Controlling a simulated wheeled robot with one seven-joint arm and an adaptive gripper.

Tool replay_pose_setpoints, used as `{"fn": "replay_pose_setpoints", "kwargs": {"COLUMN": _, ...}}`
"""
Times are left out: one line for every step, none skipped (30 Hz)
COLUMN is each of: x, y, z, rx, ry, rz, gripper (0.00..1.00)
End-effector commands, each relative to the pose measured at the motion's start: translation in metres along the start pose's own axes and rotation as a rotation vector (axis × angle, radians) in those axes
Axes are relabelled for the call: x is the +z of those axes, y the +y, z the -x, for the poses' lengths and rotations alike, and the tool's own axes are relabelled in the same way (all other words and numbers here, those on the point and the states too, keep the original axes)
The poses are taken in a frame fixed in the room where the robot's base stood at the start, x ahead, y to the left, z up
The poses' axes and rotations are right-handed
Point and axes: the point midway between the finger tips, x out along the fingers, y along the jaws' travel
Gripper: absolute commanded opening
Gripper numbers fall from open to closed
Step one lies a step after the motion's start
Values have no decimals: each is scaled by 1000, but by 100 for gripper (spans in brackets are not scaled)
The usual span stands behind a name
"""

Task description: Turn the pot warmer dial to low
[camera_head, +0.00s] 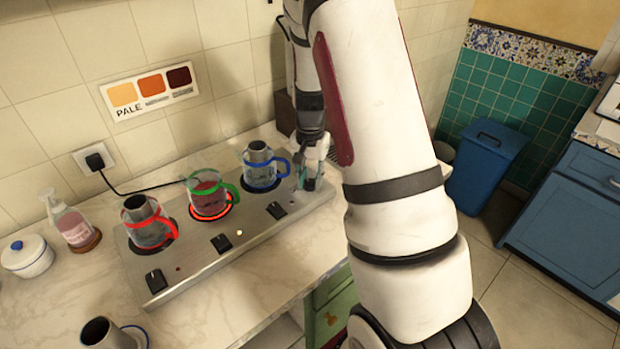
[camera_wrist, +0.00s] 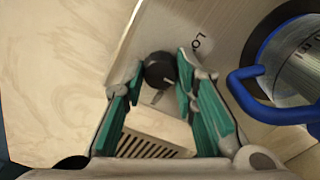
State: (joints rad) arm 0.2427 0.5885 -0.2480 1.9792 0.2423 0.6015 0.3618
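The dial (camera_wrist: 160,70) is a round black knob with a pale pointer line, on the steel warmer plate near its edge. The letters "LO" are printed on the plate beside it. My gripper (camera_wrist: 159,75) is open, with its green-padded fingers on either side of the dial; I cannot tell whether they touch it. In the head view my gripper (camera_head: 314,168) is low over the right end of the pot warmer (camera_head: 190,262) and the dial is hidden. A blue-handled glass pot (camera_head: 262,167) stands just left of it and shows in the wrist view (camera_wrist: 300,62).
A green-handled glass (camera_head: 208,194) stands on a glowing red ring, and a red-handled one (camera_head: 150,225) is further left. Black rocker switches (camera_head: 221,243) line the warmer's front. A soap bottle (camera_head: 72,226) and white jar (camera_head: 27,256) stand left. Front countertop is partly clear.

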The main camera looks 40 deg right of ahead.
Motion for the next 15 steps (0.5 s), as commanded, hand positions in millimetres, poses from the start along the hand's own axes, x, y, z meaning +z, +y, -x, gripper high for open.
{"fn": "replay_pose_setpoints", "kwargs": {"x": 0, "y": 0, "z": 0, "rx": 0, "ry": 0, "rz": 0, "gripper": 0}}
{"fn": "replay_pose_setpoints", "kwargs": {"x": 0, "y": 0, "z": 0, "rx": 0, "ry": 0, "rz": 0, "gripper": 0}}
{"fn": "replay_pose_setpoints", "kwargs": {"x": 0, "y": 0, "z": 0, "rx": 0, "ry": 0, "rz": 0, "gripper": 0}}
{"fn": "replay_pose_setpoints", "kwargs": {"x": 0, "y": 0, "z": 0, "rx": 0, "ry": 0, "rz": 0, "gripper": 0}}
{"fn": "replay_pose_setpoints", "kwargs": {"x": 0, "y": 0, "z": 0, "rx": 0, "ry": 0, "rz": 1, "gripper": 0}}
{"fn": "replay_pose_setpoints", "kwargs": {"x": 0, "y": 0, "z": 0, "rx": 0, "ry": 0, "rz": 2, "gripper": 0}}
{"fn": "replay_pose_setpoints", "kwargs": {"x": 0, "y": 0, "z": 0, "rx": 0, "ry": 0, "rz": 4, "gripper": 0}}
{"fn": "replay_pose_setpoints", "kwargs": {"x": 0, "y": 0, "z": 0, "rx": 0, "ry": 0, "rz": 7, "gripper": 0}}
{"fn": "replay_pose_setpoints", "kwargs": {"x": 0, "y": 0, "z": 0, "rx": 0, "ry": 0, "rz": 12, "gripper": 0}}
{"fn": "replay_pose_setpoints", "kwargs": {"x": 0, "y": 0, "z": 0, "rx": 0, "ry": 0, "rz": 18, "gripper": 0}}
{"fn": "replay_pose_setpoints", "kwargs": {"x": 0, "y": 0, "z": 0, "rx": 0, "ry": 0, "rz": 26, "gripper": 0}}
{"fn": "replay_pose_setpoints", "kwargs": {"x": 0, "y": 0, "z": 0, "rx": -1, "ry": 0, "rz": 38, "gripper": 0}}
{"fn": "replay_pose_setpoints", "kwargs": {"x": 0, "y": 0, "z": 0, "rx": -1, "ry": 0, "rz": 49, "gripper": 0}}
{"fn": "replay_pose_setpoints", "kwargs": {"x": 0, "y": 0, "z": 0, "rx": -1, "ry": 0, "rz": 62, "gripper": 0}}
{"fn": "replay_pose_setpoints", "kwargs": {"x": 0, "y": 0, "z": 0, "rx": -1, "ry": 0, "rz": 83, "gripper": 0}}
